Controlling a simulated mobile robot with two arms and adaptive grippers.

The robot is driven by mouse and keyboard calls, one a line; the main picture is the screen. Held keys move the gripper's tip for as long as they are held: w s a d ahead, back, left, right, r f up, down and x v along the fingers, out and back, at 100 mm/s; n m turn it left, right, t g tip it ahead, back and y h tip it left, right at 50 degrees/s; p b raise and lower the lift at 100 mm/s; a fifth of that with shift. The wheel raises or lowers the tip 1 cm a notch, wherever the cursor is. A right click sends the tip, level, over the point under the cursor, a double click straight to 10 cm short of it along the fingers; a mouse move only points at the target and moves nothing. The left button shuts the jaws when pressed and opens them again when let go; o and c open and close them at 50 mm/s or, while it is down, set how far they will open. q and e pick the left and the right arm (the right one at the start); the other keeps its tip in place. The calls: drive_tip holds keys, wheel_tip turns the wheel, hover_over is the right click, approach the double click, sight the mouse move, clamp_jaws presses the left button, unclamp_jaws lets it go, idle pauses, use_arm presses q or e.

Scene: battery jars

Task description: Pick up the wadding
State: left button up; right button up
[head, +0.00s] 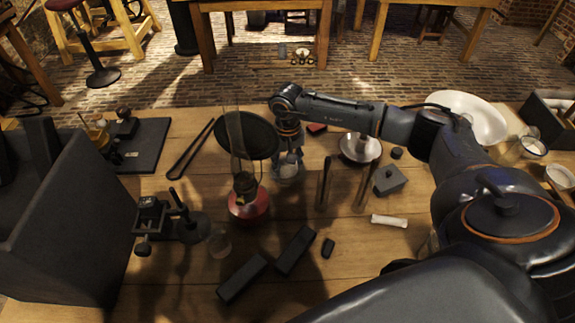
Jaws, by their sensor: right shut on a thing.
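My right arm reaches in from the right, and its gripper (288,166) points down over the middle of the table, just right of the red lamp. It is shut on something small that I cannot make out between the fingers. A short white roll (389,221), which may be wadding, lies on the table to the right, apart from the gripper. I cannot tell whether the held thing is wadding. My left gripper is not in view.
A red lamp (249,206) with a dark disc (251,136) stands close left of the gripper. Dark blocks (296,250) lie in front. A grey lidded box (389,180) and a white basin (471,117) are to the right. A large dark box (70,225) fills the left.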

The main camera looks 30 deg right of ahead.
wheel_tip(320, 180, up, 10)
drive_tip(key=shift+b, duration=0.9)
